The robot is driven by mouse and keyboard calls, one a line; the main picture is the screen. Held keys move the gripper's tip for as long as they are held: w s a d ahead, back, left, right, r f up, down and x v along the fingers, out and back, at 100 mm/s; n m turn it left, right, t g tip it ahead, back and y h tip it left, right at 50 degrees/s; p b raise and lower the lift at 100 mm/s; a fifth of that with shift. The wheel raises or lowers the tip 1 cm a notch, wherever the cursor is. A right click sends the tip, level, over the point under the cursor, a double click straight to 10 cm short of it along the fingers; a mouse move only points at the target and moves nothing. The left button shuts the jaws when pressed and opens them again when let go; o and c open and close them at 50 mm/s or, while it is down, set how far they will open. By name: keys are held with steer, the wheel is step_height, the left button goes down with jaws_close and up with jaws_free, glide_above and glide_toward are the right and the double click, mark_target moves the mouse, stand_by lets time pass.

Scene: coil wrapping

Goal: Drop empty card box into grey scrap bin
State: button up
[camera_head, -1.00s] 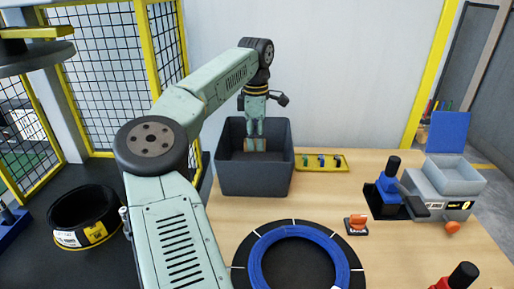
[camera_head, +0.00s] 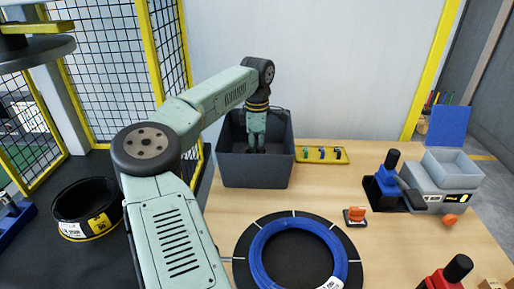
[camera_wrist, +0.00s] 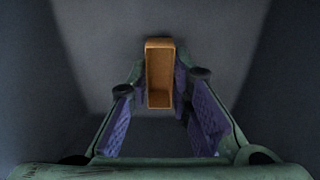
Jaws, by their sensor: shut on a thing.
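The grey scrap bin (camera_head: 255,172) stands at the back left of the wooden table. My gripper (camera_head: 257,150) reaches down inside it, and the bin's front wall hides its lower end. In the wrist view the empty card box (camera_wrist: 160,78), brown and open, sits between the fingertips of my gripper (camera_wrist: 161,90). The gripper is shut on the box, with the bin's dark inside around it. I cannot tell whether the box touches the bin floor. The box is hidden in the head view.
A yellow tray (camera_head: 321,155) with small coloured items lies right of the bin. A blue coil (camera_head: 258,262) lies on a round black plate in front. A grey dispenser (camera_head: 440,200) stands at the right. A black coil (camera_head: 88,208) lies on the dark surface at left.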

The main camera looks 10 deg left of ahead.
mark_target(257, 151)
steer(key=shift+f, duration=0.3)
steer(key=o, duration=0.8)
steer(key=shift+r, duration=0.1)
step_height(257, 151, up, 13)
steer(key=b, duration=0.2)
